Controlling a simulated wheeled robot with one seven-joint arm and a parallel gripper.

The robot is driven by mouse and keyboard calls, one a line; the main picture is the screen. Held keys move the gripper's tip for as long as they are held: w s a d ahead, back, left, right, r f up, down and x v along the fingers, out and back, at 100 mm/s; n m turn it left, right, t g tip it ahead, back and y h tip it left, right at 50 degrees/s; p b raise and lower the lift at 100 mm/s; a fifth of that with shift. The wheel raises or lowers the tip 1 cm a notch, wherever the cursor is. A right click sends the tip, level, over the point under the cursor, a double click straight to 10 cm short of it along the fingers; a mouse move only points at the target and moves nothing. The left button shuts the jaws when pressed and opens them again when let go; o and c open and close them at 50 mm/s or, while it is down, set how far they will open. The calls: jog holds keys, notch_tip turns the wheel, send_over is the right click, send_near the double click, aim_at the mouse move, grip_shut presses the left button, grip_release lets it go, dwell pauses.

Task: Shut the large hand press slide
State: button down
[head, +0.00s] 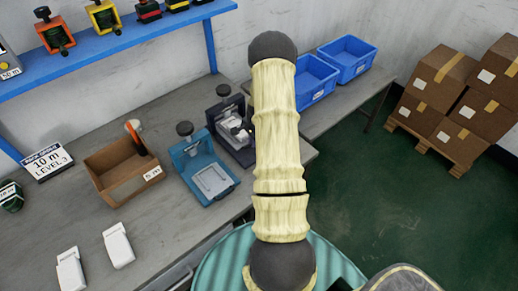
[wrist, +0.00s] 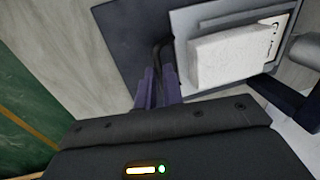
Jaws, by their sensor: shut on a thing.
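The dark navy hand press (head: 232,122) stands on the grey bench in the head view, partly behind my raised arm. In the wrist view its pale grey slide (wrist: 212,18) carries a white block-shaped part (wrist: 232,52). My gripper (wrist: 158,88) is low beside the slide's dark plate (wrist: 122,25), shut on a dark purple piece that looks like the slide's grip. The exact contact is hard to see. In the head view my arm hides the gripper.
A teal press (head: 190,165) with a pale plate stands just left of the dark one. A cardboard box (head: 122,165) and two white parts (head: 118,245) lie further left. Blue bins (head: 347,58) stand behind on the right. Cartons (head: 445,75) sit on a pallet beyond clear green floor.

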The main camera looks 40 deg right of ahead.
aim_at(247, 142)
jog(key=w, duration=0.3)
jog(key=shift+d, duration=0.1)
jog(key=shift+w+r, duration=0.1)
jog(key=shift+w, duration=0.1)
jog(key=c, duration=1.5)
grip_release()
jog(key=shift+w, duration=0.15)
jog(key=shift+c, duration=0.2)
jog(key=s+r, duration=0.1)
jog(key=r, duration=0.4)
jog(key=s+r+b, duration=0.1)
jog(key=r, duration=0.5)
jog(key=s+r+b, duration=0.1)
jog(key=r, duration=0.5)
jog(key=shift+s, duration=0.2)
jog(key=shift+a, duration=0.2)
